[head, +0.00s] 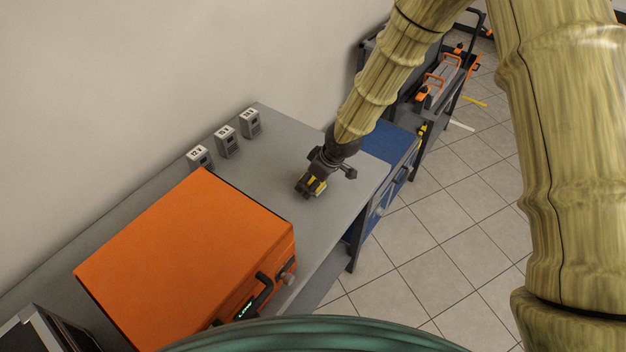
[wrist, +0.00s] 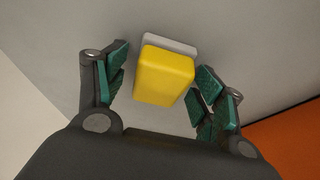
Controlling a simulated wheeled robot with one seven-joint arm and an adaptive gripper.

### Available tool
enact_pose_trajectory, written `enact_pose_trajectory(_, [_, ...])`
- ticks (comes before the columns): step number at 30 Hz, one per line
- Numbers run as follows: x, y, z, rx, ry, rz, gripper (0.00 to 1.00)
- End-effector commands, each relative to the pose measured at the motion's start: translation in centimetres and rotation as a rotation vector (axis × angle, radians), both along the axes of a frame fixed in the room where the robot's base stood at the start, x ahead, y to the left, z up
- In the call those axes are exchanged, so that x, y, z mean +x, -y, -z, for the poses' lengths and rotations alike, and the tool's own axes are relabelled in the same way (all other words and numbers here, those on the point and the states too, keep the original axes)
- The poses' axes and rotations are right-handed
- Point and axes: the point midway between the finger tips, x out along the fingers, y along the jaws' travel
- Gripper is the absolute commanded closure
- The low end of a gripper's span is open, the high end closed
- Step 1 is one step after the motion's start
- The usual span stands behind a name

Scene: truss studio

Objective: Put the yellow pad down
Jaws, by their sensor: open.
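The yellow pad (wrist: 164,78) is a small block with a pale grey layer on its far side. In the wrist view it sits between the fingers of my gripper (wrist: 165,88), with a gap on each side. In the head view my gripper (head: 311,187) is low over the right part of the grey bench top (head: 285,150). My gripper is open. I cannot tell for certain whether the pad's underside touches the bench.
A large orange box (head: 185,260) with a black handle stands left of my gripper. Several small grey blocks with labels (head: 227,140) stand along the wall. A blue cabinet (head: 392,146) and a cart with orange handles (head: 440,85) are beyond the bench's right edge.

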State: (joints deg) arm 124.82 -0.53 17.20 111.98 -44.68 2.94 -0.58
Motion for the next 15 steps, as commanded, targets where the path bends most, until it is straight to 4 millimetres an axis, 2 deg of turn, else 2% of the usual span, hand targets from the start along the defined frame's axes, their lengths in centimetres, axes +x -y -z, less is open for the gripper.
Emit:
enact_pose_trajectory(8, [-0.1, 0.3, -1.0, 0.002, 0.001, 0.001, 0.31])
enact_pose_trajectory(15, [-0.8, 1.3, -3.9, 0.002, 0.001, 0.003, 0.31])
